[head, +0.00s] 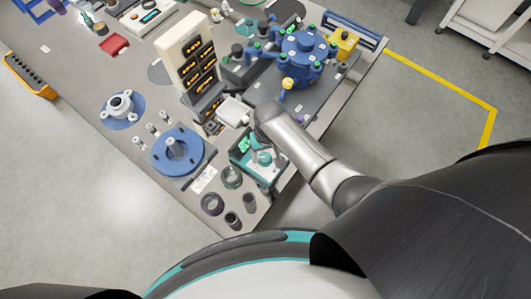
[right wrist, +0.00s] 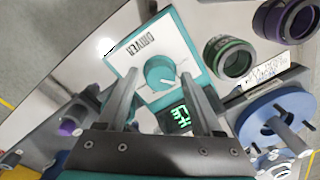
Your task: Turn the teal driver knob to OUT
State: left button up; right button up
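The teal driver knob (right wrist: 160,72) sits on the white top plate of the driver box (right wrist: 138,50), which has teal sides and the word DRIVER. Its pointer setting is too small to read. A small display (right wrist: 178,117) with green characters lies below the knob in the right wrist view. My right gripper (right wrist: 162,79) is open, its two fingers apart on either side of the knob with visible gaps. In the head view the driver box (head: 262,174) stands near the table's front corner, with my right arm reaching over it. My left gripper is not in view.
A green-banded ring (right wrist: 230,58) and a purple-lined ring (right wrist: 287,20) stand close beside the driver box. A blue flanged disc (head: 178,152) lies left of it. A tall panel with orange displays (head: 187,55) and a blue valved vessel (head: 303,48) stand behind.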

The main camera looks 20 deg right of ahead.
grip_shut()
dwell(0.3)
jog(key=n+p, duration=0.2)
jog(key=n, duration=0.1)
jog(key=shift+r, duration=0.1)
jog(key=shift+n+p, duration=0.6)
jog(key=shift+n, duration=1.9)
jog(key=shift+o, duration=1)
grip_release()
